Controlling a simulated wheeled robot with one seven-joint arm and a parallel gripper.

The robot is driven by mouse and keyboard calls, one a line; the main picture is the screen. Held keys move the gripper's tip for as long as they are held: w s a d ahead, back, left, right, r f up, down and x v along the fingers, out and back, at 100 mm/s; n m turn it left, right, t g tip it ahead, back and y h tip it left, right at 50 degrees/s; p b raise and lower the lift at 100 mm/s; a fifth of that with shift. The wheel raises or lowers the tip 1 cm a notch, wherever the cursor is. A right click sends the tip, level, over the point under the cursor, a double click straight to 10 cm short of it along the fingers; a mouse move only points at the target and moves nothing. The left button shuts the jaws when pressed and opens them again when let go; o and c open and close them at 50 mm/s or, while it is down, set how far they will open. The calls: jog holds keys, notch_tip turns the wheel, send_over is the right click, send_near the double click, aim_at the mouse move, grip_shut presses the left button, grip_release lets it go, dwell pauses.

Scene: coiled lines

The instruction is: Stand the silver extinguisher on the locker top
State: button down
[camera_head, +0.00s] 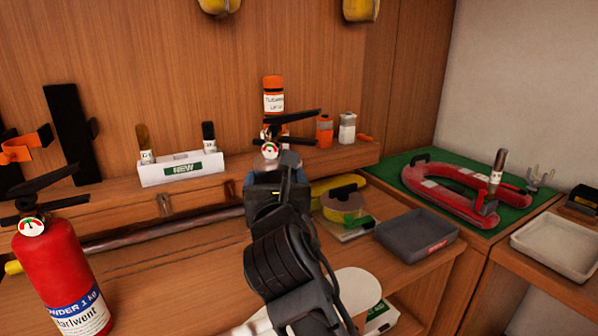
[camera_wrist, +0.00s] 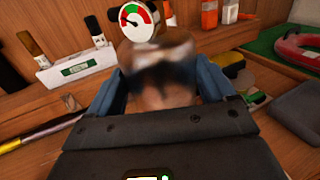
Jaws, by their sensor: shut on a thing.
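The silver extinguisher shows in the wrist view (camera_wrist: 160,52) as a shiny, blurred cylinder with a round gauge on top, between my gripper's blue fingers (camera_wrist: 170,90). In the head view its gauge and black handle (camera_head: 270,150) stick up beyond my gripper (camera_head: 277,180), and my arm hides its body. It looks roughly upright. My gripper is shut on it, in front of the back shelf. I cannot tell for sure which surface is the locker top; a wooden cabinet top with a green mat (camera_head: 400,169) is at the right.
A red extinguisher (camera_head: 62,270) stands at front left. A white box (camera_head: 180,168), an orange bottle (camera_head: 273,97) and small containers line the back shelf. A red horseshoe-shaped tool (camera_head: 450,193) lies on the green mat. A grey tray (camera_head: 415,235) and a pale tray (camera_head: 560,245) are at right.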

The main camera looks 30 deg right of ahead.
jog(key=shift+w+a+f+b, duration=0.1)
jog(key=shift+a+f, duration=0.1)
jog(key=shift+f, duration=0.5)
jog(key=shift+w+a+f+b, duration=0.1)
jog(key=shift+a+f, duration=0.1)
jog(key=shift+f, duration=0.5)
jog(key=shift+w+a+f+b, duration=0.1)
jog(key=shift+a+f, duration=0.1)
jog(key=shift+f, duration=0.6)
grip_release()
jog(key=shift+f, duration=0.35)
jog(key=shift+r, duration=0.15)
jog(key=v, duration=1.2)
jog(key=shift+b, duration=0.35)
